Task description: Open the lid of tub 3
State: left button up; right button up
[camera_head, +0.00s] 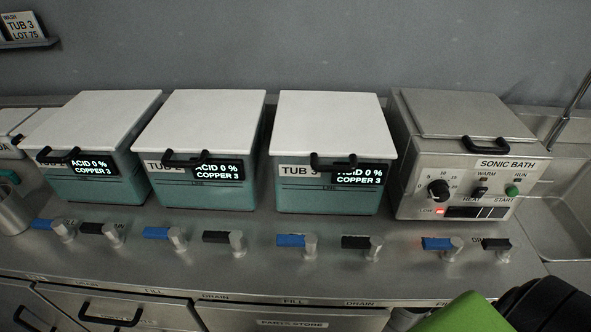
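Tub 3 (310,200) is a teal box on the steel counter, third from the left of the three teal tubs, with a "TUB 3" label on its front. Its flat white lid (335,120) is shut. A black handle (335,165) sticks out at the lid's front edge and partly covers a display reading "COPPER 3". Neither gripper's fingers are in view. A black and green shape, which may be part of my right arm, shows at the bottom right corner, well apart from tub 3.
Two similar tubs with shut white lids, tub 2 (190,182) and another (88,183), stand to the left. A steel sonic bath (455,195) stands close on the right. Blue-handled (291,240) and black-handled (356,242) taps line the counter in front. A sink is far right.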

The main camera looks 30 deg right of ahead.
aim_at(353, 126)
jog(key=j+u, duration=0.15)
jog(key=u, duration=0.35)
jog(key=z, duration=1.6)
jog(key=k+l+u, duration=0.1)
jog(key=k+l, duration=0.15)
jog(key=k, duration=0.1)
